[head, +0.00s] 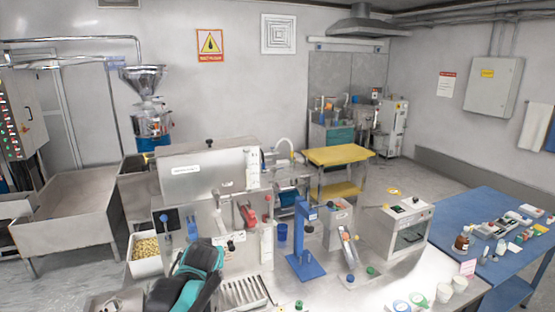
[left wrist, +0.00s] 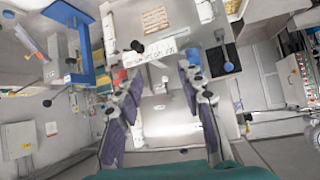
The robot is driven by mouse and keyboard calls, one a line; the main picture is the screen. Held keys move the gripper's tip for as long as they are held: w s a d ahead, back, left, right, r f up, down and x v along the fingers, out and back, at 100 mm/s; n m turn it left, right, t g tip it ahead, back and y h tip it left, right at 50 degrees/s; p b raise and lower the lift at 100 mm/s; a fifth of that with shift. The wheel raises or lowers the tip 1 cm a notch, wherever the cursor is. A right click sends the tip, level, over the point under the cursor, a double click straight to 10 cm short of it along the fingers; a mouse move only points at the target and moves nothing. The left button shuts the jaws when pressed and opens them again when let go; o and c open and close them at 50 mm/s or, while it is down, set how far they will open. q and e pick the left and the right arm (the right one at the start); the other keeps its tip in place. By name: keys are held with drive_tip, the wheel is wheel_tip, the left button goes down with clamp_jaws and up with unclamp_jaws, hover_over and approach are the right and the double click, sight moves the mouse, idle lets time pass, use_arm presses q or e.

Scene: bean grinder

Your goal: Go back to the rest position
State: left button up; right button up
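My left arm's teal and black end (head: 198,268) comes up from the bottom of the head view, in front of the steel machine (head: 208,178); its fingertips are hard to make out there. In the left wrist view the two purple fingers of my left gripper (left wrist: 160,85) are spread wide apart. Nothing is held between them; the pale machine surface shows in the gap. My right gripper is not in view. A white bin of beans (head: 146,252) stands left of the machine.
A blue stand (head: 306,258), a blue cup (head: 282,232) and a boxy steel appliance (head: 405,225) share the counter. A blue table (head: 490,245) with small items is at right. A yellow-topped cart (head: 338,155) stands behind. Floor shows between cart and blue table.

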use_arm(q)
drive_tip(key=s+d+f+m+g+h+b, duration=0.1)
drive_tip(key=s+f+b, duration=1.2)
drive_tip(key=s+f, duration=1.3)
drive_tip(key=s+m+g+h, duration=0.1)
drive_tip(key=s+g, duration=0.1)
drive_tip(key=s, duration=0.2)
drive_tip(key=shift+s+d+g+b, duration=0.2)
drive_tip(key=shift+s+g+b, duration=0.1)
drive_tip(key=shift+b, duration=0.1)
